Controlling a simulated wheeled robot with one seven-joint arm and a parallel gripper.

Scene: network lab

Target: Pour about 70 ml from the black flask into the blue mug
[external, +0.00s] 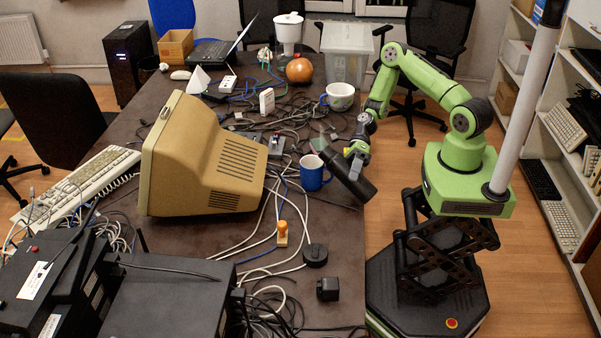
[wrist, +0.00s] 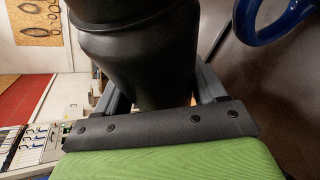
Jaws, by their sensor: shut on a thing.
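The black flask (external: 349,178) is held in my gripper (external: 352,155) near the right edge of the table. It is strongly tilted, with its upper-left end close to the blue mug and its other end low to the right. The blue mug (external: 312,173) stands upright on the table, just left of the flask. In the wrist view the flask (wrist: 140,50) fills the space between the fingers, and the mug's blue handle (wrist: 272,28) shows at the upper right. The mug's inside and any liquid cannot be made out.
A beige monitor (external: 200,160) stands left of the mug. Many cables cover the table (external: 340,240). A white mug (external: 339,97), a clear bin (external: 346,50) and an orange round object (external: 299,70) stand farther back. A yellow-orange object (external: 282,234) and black adapters (external: 327,289) lie nearer the front.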

